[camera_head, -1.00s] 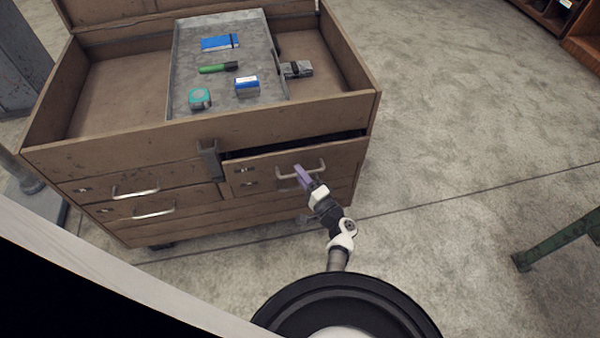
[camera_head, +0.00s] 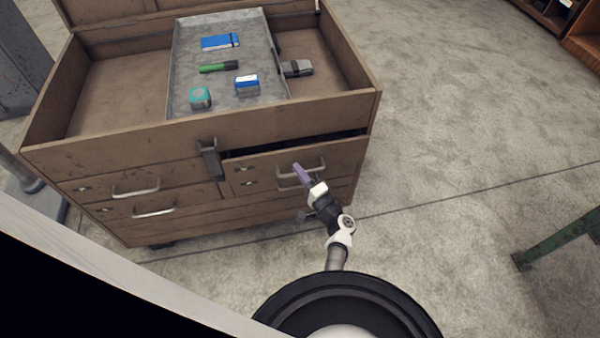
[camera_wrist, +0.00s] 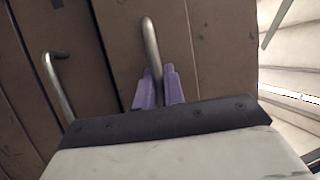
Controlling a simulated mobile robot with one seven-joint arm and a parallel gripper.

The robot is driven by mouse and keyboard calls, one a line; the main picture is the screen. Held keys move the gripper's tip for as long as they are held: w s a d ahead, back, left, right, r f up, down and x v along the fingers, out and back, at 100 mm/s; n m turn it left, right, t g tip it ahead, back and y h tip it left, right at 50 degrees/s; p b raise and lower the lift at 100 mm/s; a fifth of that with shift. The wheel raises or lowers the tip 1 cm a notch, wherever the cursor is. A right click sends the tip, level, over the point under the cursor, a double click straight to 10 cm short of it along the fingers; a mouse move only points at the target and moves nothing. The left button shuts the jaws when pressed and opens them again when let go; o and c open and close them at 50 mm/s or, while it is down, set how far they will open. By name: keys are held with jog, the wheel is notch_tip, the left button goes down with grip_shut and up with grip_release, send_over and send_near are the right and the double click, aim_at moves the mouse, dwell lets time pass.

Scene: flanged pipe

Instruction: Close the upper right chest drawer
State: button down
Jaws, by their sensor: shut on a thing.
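The brown chest (camera_head: 110,139) stands ahead of me with its lid open. Its upper right drawer (camera_head: 270,160) sticks out slightly, with a narrow dark gap above its front. My gripper (camera_head: 297,168), with purple fingers, is at this drawer's metal handle (camera_head: 319,165). In the wrist view the fingers (camera_wrist: 158,88) are on both sides of the handle bar (camera_wrist: 150,45), shut on it. The fingers hide part of the handle. The lower right drawer's handle (camera_wrist: 55,80) is to the left in the wrist view, free of my gripper.
A grey metal tray (camera_head: 185,60) in the chest top holds a blue box (camera_head: 247,84), a green marker (camera_head: 217,67) and other small items. A green metal leg (camera_head: 560,238) stands at the right. The floor right of the chest is clear.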

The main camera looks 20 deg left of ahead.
jog(key=w+a+b, duration=0.2)
jog(key=w+b, duration=0.1)
jog(key=shift+w+r, duration=0.1)
jog(key=shift+w, duration=0.1)
jog(key=c, duration=1.5)
grip_release()
jog(key=shift+a, duration=0.15)
jog(key=shift+s+f, duration=0.1)
jog(key=shift+f, duration=0.1)
